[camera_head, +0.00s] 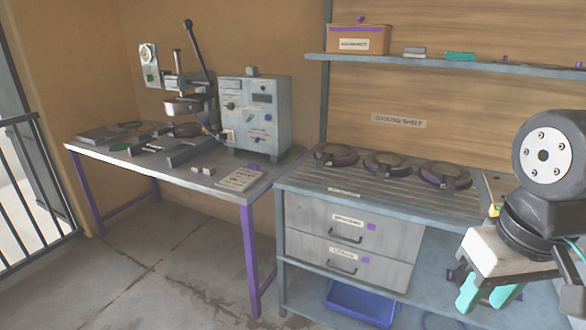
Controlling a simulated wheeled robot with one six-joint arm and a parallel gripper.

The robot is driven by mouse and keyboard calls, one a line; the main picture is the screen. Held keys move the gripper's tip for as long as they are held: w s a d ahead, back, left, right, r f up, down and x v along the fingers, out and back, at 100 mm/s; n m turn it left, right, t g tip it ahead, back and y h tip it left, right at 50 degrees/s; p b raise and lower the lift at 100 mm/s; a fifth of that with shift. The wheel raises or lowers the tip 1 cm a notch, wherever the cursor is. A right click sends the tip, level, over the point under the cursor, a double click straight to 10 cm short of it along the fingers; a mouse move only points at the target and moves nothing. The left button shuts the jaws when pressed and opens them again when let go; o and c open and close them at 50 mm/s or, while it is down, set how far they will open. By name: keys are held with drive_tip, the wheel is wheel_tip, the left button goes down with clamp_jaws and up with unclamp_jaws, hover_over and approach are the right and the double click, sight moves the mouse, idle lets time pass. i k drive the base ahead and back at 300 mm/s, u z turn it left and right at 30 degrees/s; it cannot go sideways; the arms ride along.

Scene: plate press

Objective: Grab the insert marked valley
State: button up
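No insert with a readable "valley" mark shows in the head view. On the wall shelf lie a grey block (415,52) and a teal block (460,57); any words on them are too small to read. Three round dark plates with handles, the left one (336,155), the middle one (387,164) and the right one (445,175), sit in a row on the slatted bench top. My gripper (488,297) hangs at the lower right, in front of the bench. Its teal fingers point down and stand apart, with nothing seen held between them.
A labelled brown box (358,39) stands on the wall shelf (440,66). Below the bench are two closed drawers (350,238) and a blue bin (360,304).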

sight(448, 176)
drive_tip(key=u, duration=0.75)
drive_tip(key=i, duration=1.2)
drive_tip(key=z, duration=0.55)
drive_tip(key=i, duration=0.6)
drive_tip(key=z, duration=0.95)
drive_tip(key=i, duration=0.3)
drive_tip(key=z, duration=0.9)
